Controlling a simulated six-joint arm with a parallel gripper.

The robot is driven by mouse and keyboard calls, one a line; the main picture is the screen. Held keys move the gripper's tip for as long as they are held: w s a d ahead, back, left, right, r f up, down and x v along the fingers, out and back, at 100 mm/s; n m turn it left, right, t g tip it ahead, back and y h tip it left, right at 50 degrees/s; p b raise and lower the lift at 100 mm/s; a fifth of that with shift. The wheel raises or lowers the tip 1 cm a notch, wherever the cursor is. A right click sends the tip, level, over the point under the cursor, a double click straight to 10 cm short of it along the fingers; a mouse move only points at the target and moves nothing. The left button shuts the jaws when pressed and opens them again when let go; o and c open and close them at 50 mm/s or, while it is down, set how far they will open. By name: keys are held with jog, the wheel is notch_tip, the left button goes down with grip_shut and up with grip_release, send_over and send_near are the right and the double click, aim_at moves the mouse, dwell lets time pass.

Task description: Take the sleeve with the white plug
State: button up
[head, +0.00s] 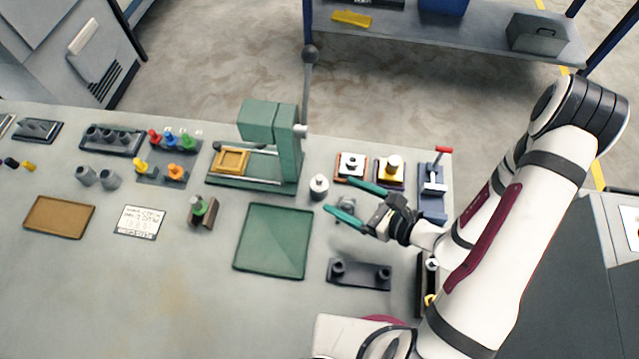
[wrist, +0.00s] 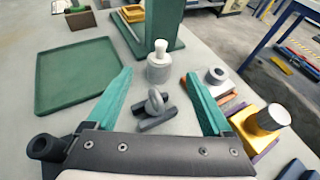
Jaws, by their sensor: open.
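The green press (head: 286,150) stands behind the sleeve, and the flat green mat (head: 272,240) lies to its front left. Two blocks, one white-topped (head: 351,165) and one yellow (head: 391,171), stand behind the gripper. A dark rack (head: 360,274) lies in front. The table's front left is clear.

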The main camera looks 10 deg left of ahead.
aim_at(325, 187)
jog(key=x, duration=0.5)
jog(key=shift+a, duration=0.25)
grip_shut()
